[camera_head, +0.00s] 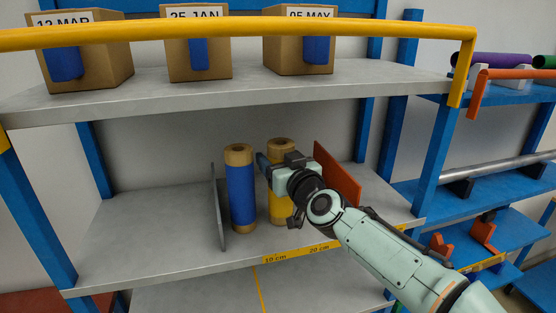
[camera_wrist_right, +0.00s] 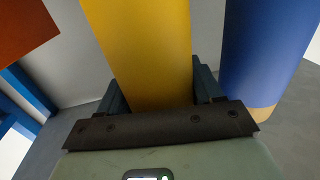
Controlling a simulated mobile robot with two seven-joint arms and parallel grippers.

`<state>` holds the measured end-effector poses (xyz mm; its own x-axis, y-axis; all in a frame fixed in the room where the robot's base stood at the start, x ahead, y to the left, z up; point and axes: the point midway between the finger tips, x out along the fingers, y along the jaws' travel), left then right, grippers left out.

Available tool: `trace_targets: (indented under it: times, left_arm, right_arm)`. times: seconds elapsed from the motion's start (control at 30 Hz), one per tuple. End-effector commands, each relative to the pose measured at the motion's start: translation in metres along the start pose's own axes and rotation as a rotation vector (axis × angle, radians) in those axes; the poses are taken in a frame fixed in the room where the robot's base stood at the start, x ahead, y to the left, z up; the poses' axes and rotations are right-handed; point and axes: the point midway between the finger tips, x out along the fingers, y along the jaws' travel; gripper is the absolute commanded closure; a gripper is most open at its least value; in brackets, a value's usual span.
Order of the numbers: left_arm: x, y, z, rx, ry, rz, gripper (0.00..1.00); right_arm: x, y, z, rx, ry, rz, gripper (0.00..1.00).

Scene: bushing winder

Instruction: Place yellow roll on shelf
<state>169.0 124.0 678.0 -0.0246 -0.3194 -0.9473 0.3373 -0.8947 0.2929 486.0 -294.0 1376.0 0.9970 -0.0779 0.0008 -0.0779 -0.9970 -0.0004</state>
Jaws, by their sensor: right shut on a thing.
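The yellow roll (camera_head: 281,207) stands upright on the middle shelf (camera_head: 130,230), partly hidden behind my right gripper in the head view. My right gripper (camera_head: 272,172) is shut on it. In the right wrist view the yellow roll (camera_wrist_right: 150,50) rises between the two fingers of the right gripper (camera_wrist_right: 158,95). A blue roll (camera_head: 241,190) with tan ends stands upright just left of the yellow one; it also shows in the right wrist view (camera_wrist_right: 265,45). I cannot tell whether the yellow roll's base touches the shelf. My left gripper is not in view.
A grey divider (camera_head: 217,205) stands left of the blue roll and an orange divider (camera_head: 338,175) right of the yellow roll. The upper shelf (camera_head: 230,98) holds dated cardboard boxes, with a yellow rail (camera_head: 200,31) in front. The middle shelf's left part is clear.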

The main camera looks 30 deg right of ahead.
Motion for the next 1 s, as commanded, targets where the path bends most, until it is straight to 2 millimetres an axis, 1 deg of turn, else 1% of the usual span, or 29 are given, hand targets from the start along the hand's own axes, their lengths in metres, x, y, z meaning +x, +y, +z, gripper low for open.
trace_targets:
  times: [0.13,0.17,0.2,0.23,0.47,0.6,0.67,0.77,1.0]
  left_arm:
    - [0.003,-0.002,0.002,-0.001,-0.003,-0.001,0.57]
    - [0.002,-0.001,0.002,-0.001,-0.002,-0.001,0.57]
    - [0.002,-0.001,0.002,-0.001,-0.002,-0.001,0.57]
    - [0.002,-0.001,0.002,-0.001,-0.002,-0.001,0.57]
    - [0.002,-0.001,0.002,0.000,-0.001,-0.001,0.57]
    - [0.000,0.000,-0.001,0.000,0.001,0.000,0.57]
    - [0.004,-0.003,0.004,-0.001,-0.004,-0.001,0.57]
    - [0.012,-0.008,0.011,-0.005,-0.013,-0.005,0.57]
    - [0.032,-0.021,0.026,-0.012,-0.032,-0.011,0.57]
  right_arm:
    - [0.000,0.000,0.002,0.000,0.002,0.000,1.00]
    - [0.000,0.000,0.003,0.000,-0.001,0.000,0.25]
    - [0.000,0.000,0.002,0.000,0.000,0.000,0.12]
    - [0.000,0.000,0.002,0.000,0.000,0.000,0.09]
    - [0.000,0.000,0.002,0.000,0.000,0.000,0.09]
    - [-0.002,0.000,-0.002,0.000,0.002,0.000,0.09]
    - [-0.010,0.000,0.000,-0.001,0.001,0.001,0.09]
    - [-0.029,0.000,0.002,-0.002,0.000,0.001,0.09]
    - [-0.082,0.000,0.003,-0.003,0.000,0.002,0.09]
